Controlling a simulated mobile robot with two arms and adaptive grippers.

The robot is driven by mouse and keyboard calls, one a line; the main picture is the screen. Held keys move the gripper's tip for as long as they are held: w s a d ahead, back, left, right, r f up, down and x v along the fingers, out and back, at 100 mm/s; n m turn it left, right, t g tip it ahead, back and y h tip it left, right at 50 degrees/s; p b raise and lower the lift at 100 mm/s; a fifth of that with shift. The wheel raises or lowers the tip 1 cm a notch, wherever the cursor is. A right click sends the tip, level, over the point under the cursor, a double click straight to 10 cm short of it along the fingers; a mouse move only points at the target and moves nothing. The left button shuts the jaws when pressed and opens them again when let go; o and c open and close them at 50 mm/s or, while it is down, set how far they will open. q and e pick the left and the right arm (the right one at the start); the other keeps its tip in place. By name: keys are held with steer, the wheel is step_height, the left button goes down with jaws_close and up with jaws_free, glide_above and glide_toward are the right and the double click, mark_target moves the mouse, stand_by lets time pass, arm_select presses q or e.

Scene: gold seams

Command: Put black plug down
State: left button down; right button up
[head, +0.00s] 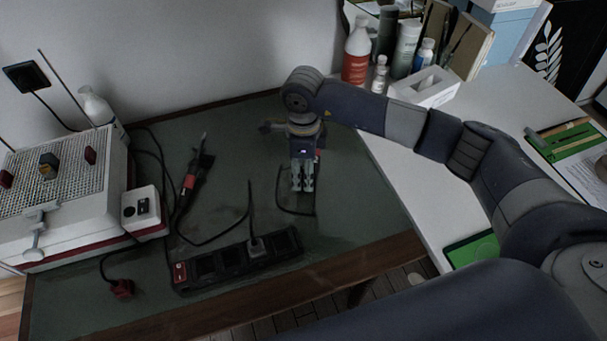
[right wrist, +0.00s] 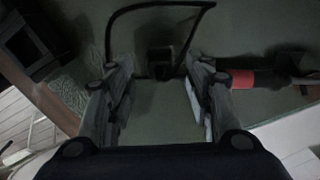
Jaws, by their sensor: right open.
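The black plug (right wrist: 160,62) shows in the right wrist view as a dark block on the green mat, with a black cable looping up from it. It lies between or just beyond the fingertips of my right gripper (right wrist: 158,75), whose fingers are apart. Contact cannot be made out. In the head view my right gripper (head: 303,188) points down, low over the mat near the middle of the bench. The black plug cannot be made out there, but a dark cable loop lies by the fingertips. My left gripper is not in view.

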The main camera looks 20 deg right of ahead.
mark_target(303, 179)
step_height(303, 179, up, 10)
steer(key=shift+b, duration=0.45)
steer(key=shift+f, duration=0.1)
